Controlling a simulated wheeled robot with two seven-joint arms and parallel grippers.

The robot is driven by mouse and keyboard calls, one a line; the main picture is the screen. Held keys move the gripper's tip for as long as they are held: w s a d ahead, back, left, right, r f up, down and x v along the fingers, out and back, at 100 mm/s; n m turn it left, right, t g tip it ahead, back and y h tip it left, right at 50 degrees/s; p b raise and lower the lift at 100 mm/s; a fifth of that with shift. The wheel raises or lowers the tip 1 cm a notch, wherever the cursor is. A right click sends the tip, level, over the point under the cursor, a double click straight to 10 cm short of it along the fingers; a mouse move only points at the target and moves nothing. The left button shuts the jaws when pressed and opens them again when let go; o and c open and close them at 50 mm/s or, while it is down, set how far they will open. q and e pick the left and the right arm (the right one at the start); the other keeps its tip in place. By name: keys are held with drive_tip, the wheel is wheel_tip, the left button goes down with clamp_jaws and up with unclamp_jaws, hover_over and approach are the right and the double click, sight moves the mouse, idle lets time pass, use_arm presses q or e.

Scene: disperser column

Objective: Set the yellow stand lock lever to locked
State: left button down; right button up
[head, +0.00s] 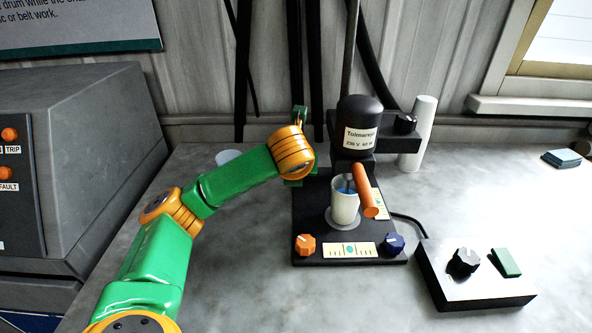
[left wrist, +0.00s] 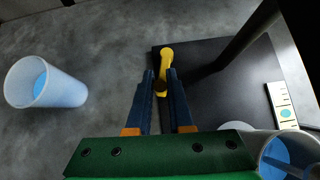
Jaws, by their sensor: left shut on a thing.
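The yellow stand lock lever (left wrist: 166,60) shows in the left wrist view at the corner of the black stand base. My left gripper (left wrist: 161,80) is shut on it, with one blue finger on each side. The lever's far end sticks out beyond the fingertips. In the head view my left arm reaches to the left side of the black stand base (head: 325,250). There the wrist hides the lever and the fingers. I do not see my right gripper.
The disperser motor (head: 358,112) stands over a white beaker (head: 344,207) with blue liquid, beside an orange handle (head: 365,190). Another cup (left wrist: 45,84) stands left of the base. A black control box (head: 475,280) sits at right. The front bench is clear.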

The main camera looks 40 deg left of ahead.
use_arm(q)
drive_tip(key=shift+f, duration=0.15)
drive_tip(key=c, duration=0.8)
unclamp_jaws()
drive_tip(key=shift+s, duration=0.15)
drive_tip(key=shift+w, duration=0.25)
drive_tip(key=shift+s+d, duration=0.1)
drive_tip(key=p+v, duration=0.2)
drive_tip(key=v, duration=0.5)
